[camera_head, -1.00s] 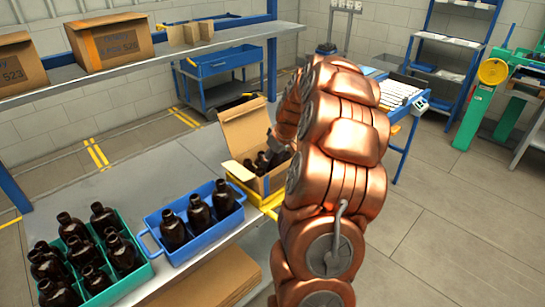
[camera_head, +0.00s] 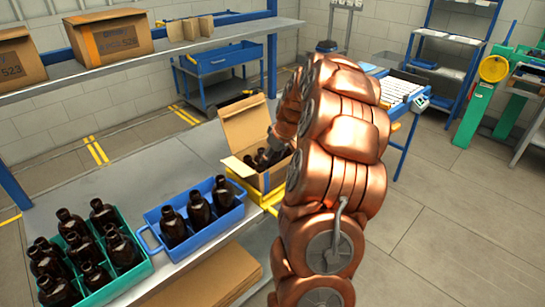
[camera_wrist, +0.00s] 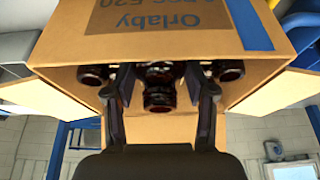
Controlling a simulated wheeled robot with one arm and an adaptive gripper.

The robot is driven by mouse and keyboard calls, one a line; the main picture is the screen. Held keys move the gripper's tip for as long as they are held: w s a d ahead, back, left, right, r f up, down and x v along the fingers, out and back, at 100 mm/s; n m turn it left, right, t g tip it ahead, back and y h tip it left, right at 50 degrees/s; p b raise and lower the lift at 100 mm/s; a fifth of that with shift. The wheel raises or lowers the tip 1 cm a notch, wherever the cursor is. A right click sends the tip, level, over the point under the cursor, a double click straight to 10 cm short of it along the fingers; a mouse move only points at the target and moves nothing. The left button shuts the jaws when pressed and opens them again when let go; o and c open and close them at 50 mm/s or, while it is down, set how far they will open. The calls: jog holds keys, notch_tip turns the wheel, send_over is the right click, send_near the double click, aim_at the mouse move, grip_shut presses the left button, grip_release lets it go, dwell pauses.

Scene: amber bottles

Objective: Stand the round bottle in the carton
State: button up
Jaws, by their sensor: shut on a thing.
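The open cardboard carton (camera_head: 243,127) stands at the far end of the bench, with dark bottles (camera_head: 262,158) inside. In the wrist view the carton (camera_wrist: 190,50) fills the upper part, its printed side showing. My gripper (camera_wrist: 161,95) is shut on the round bottle (camera_wrist: 160,98), a dark amber bottle whose neck and mouth show between the two fingers. The held bottle is at the carton's opening; its base is hidden, so I cannot tell if it touches the floor. Other dark bottles (camera_wrist: 94,75) (camera_wrist: 229,70) show on both sides of it. In the head view my arm partly hides the gripper.
A blue crate (camera_head: 205,236) with three dark bottles stands nearer on the bench. A green crate (camera_head: 128,279) with several bottles is at the near left. A shelf with cardboard boxes (camera_head: 108,38) runs above the bench. The carton's flaps stand open.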

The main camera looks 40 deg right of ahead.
jog(key=shift+f+b, duration=0.3)
jog(key=shift+f, duration=0.15)
jog(key=o, duration=1.3)
jog(key=shift+r, duration=0.1)
jog(key=v, duration=1.2)
jog(key=s+a+n+g+y, duration=0.1)
jog(key=s+a, duration=0.2)
jog(key=a, duration=1)
jog(key=s+a+g, duration=0.2)
jog(key=a, duration=1.1)
jog(key=s+a+f+g, duration=0.1)
jog(key=s+a, duration=0.2)
jog(key=s, duration=0.4)
jog(key=s+a+f+g, duration=0.1)
jog(key=s+a+f, duration=0.1)
jog(key=s+a, duration=0.2)
jog(key=s+a+f+g+h, duration=0.1)
jog(key=s+a, duration=0.3)
jog(key=s, duration=0.6)
jog(key=shift+s+a+f+m, duration=0.3)
jog(key=shift+f+m, duration=0.1)
jog(key=shift+f, duration=0.1)
